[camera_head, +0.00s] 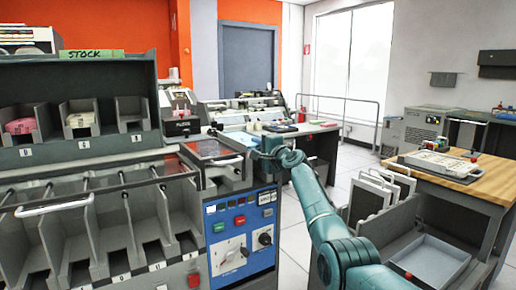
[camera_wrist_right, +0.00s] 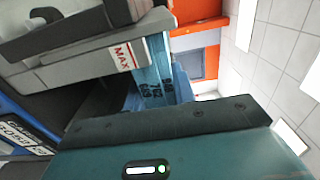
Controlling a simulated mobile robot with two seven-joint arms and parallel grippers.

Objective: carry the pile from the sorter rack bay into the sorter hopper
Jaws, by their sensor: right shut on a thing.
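My right arm reaches forward to the right end of the sorter, with its gripper (camera_head: 262,148) beside the sorter hopper (camera_head: 208,149). In the right wrist view, a light blue pile (camera_wrist_right: 152,85) with dark printed marks shows just beyond the dark gripper part; the right gripper is shut on it. A light blue patch (camera_head: 242,138) by the gripper in the head view looks like the same pile. A grey hopper wall with a red MAX label (camera_wrist_right: 124,56) is close to the pile; I cannot tell whether they touch. My left gripper is out of view.
A blue control panel (camera_head: 240,230) is below the hopper.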

